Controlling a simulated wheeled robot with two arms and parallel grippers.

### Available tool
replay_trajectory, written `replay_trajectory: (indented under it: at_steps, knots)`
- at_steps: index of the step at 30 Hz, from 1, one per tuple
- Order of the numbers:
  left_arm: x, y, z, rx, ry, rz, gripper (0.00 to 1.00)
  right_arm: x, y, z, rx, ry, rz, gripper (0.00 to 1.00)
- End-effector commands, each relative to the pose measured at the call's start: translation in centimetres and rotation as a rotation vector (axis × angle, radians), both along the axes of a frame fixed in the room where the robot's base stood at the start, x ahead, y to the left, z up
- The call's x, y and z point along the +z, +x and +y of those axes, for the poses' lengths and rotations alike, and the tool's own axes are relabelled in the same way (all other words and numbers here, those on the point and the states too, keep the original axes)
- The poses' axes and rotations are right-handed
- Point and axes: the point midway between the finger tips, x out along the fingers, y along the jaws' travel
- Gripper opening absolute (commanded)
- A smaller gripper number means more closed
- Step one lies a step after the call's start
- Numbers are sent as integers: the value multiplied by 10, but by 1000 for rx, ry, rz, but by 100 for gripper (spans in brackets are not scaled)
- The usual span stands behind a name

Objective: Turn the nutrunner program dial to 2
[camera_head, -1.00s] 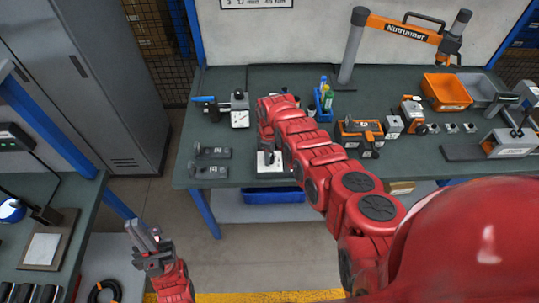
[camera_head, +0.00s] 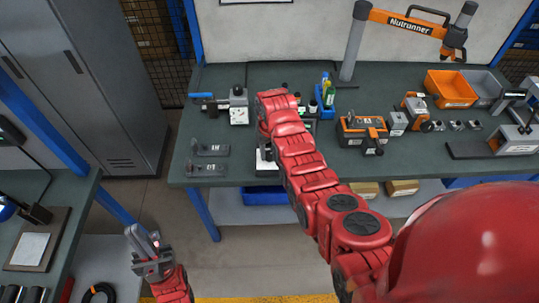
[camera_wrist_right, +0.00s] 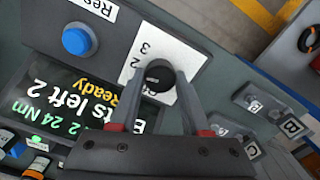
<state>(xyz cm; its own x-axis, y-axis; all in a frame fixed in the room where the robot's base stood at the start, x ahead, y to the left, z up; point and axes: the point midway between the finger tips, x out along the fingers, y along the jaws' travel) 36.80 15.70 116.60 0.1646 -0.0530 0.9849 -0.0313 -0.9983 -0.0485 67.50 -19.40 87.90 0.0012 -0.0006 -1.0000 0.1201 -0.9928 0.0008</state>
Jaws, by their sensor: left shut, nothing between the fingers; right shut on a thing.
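In the right wrist view, the program dial (camera_wrist_right: 158,75) is a black round knob on a white scale plate (camera_wrist_right: 186,62). The numbers 2 and 3 show beside it; its pointer cannot be made out. My right gripper (camera_wrist_right: 153,92) is shut on the knob, a finger on each side. The screen (camera_wrist_right: 70,110) reads "left 2", "Ready" and "24 Nm", partly cut off. In the head view my right arm hides most of the dial and the gripper. My left gripper (camera_head: 148,242) is shut and empty, low at the left, away from the bench.
A blue button (camera_wrist_right: 76,40) sits beside the dial plate. The orange nutrunner arm (camera_head: 410,24) stands at the back right. An orange bin (camera_head: 450,88) is on the right.

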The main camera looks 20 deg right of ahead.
Motion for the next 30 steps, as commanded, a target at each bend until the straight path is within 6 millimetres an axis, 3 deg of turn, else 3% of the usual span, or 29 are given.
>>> replay_trajectory:
  at_steps: [21,22,26,30]
  knots:
    - [-8,0,0,0,0,0,0,0,0,0,-69,1,2,0]
    - [-8,0,0,0,0,0,0,0,0,0,-69,1,2,52]
    - [-8,0,0,0,0,0,0,0,0,0,-69,1,2,76]
    - [-8,0,0,0,0,0,0,0,0,0,-69,1,1,77]
